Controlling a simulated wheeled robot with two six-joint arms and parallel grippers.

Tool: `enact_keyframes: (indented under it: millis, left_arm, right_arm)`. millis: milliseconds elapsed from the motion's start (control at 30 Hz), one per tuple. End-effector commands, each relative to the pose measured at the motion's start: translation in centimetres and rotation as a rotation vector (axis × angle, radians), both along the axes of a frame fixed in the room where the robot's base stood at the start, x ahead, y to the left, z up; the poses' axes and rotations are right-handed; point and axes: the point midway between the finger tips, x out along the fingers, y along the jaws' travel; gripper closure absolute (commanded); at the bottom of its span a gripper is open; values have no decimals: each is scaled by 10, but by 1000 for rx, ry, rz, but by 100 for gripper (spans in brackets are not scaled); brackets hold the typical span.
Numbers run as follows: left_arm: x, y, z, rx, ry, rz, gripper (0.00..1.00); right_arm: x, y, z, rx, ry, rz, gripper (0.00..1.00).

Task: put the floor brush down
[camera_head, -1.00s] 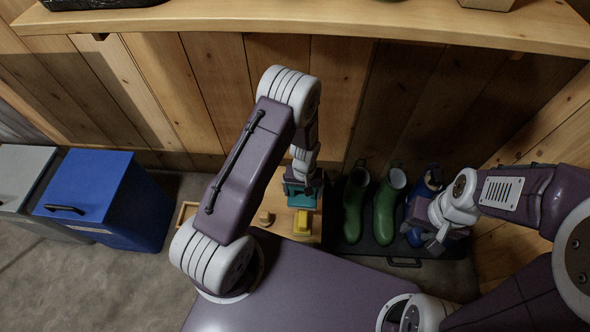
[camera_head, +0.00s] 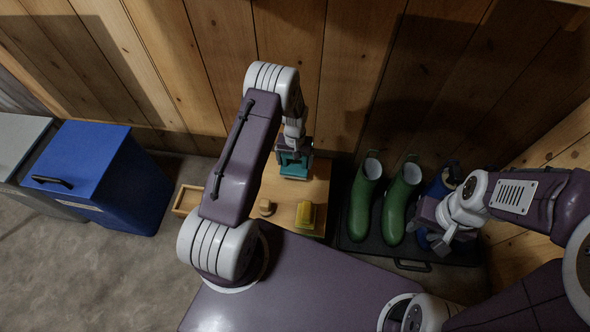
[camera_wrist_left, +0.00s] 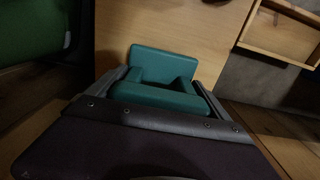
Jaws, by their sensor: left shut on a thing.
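The floor brush is a teal block (camera_head: 292,171), held in my left gripper (camera_head: 294,158) near the wall end of a low wooden top (camera_head: 284,206). In the left wrist view the teal brush (camera_wrist_left: 160,68) sits between the two fingers (camera_wrist_left: 158,92), with the pale wooden top behind it. I cannot tell whether its underside touches the wood. My right gripper (camera_head: 436,240) hangs in front of a blue boot, and its fingers are too small and dark to read.
On the wooden top are a yellow block (camera_head: 306,215) and a small wooden piece (camera_head: 266,208). A shallow wooden tray (camera_head: 187,201) lies left of it. Green boots (camera_head: 362,205) and a blue boot (camera_head: 441,184) stand on a black tray (camera_head: 411,256) at right. A blue bin (camera_head: 96,170) stands left.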

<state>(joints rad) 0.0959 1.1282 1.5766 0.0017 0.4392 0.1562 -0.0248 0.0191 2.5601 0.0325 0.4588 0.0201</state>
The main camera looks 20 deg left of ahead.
Motion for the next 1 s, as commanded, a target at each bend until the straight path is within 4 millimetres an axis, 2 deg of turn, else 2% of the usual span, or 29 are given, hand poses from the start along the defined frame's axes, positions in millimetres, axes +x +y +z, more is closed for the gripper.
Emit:
enact_keyframes:
  millis: [67, 267, 633, 667, 900, 1000]
  left_arm:
    - [0, 0, -4, 0, 0, 0, 74]
    - [-1, -1, -42, 0, 1, 0, 74]
    - [-1, -1, -43, 0, 1, 0, 74]
    - [-1, -1, -42, 0, 1, 0, 1]
    - [-1, -1, -41, 0, 1, 0, 0]
    - [0, -1, -29, 0, -1, 0, 0]
  right_arm:
    - [0, 0, -3, 0, 0, 0, 64]
    - [0, 0, -35, 0, 0, 0, 64]
    - [0, 0, -32, 0, 0, 0, 64]
    - [0, 0, -32, 0, 0, 0, 64]
    - [0, 0, -31, 0, 0, 0, 64]
    - [0, 0, -22, 0, 0, 0, 64]
